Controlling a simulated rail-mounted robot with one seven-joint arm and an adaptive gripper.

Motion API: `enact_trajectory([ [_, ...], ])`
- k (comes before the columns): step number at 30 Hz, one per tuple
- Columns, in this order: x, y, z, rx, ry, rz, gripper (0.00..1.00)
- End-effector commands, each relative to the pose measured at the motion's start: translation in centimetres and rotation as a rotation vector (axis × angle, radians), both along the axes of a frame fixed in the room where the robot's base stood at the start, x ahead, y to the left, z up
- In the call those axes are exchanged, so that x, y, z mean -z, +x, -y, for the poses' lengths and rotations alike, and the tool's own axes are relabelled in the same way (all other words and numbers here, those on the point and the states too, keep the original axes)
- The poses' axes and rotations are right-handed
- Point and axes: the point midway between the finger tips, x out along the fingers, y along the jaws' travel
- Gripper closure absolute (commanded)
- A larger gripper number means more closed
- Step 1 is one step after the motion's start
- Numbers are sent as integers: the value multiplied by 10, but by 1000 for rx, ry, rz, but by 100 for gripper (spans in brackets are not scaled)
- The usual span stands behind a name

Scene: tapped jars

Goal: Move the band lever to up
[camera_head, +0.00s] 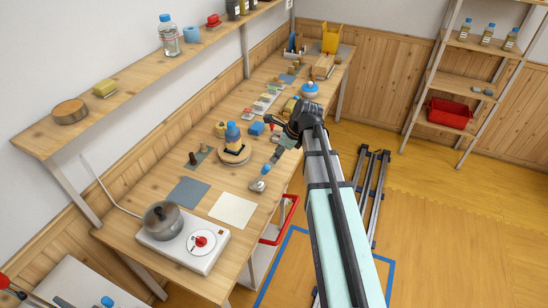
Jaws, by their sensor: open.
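My arm reaches in from the lower right. My gripper (272,122) is dark and small in the head view, over the right edge of the long wooden bench, and is open. I cannot pick out a band lever for certain. A grey and blue piece (266,170) lies near the bench's right edge, below my gripper. My arm and gripper hide part of the bench edge.
A wall shelf (130,95) overhangs the bench's left side. A red rail (286,222) sticks out at the right edge. Open floor (440,220) lies right.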

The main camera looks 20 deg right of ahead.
Motion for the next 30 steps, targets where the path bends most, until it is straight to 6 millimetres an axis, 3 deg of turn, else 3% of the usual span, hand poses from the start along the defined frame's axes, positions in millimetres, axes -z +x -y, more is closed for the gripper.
enact_trajectory([
  [8, 8, 1, -2, 37, 10, -14, 54],
  [30, 56, 15, -19, 35, 8, -13, 54],
])
